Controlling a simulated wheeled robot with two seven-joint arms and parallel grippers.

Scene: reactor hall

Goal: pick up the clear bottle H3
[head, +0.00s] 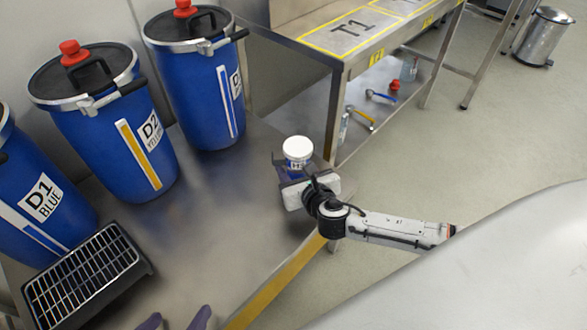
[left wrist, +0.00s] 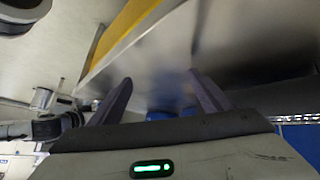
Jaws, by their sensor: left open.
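My left gripper (head: 174,319) shows only as two purple fingertips at the bottom edge of the head view. They are apart, with bare metal between them. In the left wrist view, the left gripper (left wrist: 155,95) is open and empty, facing the metal surface. My right gripper (head: 305,165) is at the bench's right edge, around or close beside a white-capped jar or bottle (head: 298,149). I cannot tell whether it is shut on it. The label is too small to read. I cannot make out a clear bottle marked H3 for certain.
The metal bench (head: 215,225) has a yellow front edge (head: 265,290). Blue drums D1 (head: 45,200), D2 (head: 110,130) and another (head: 205,85) stand at the back and left. A black grated tray (head: 85,275) sits lower left. Table T1 (head: 345,40) stands behind. The bench middle is clear.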

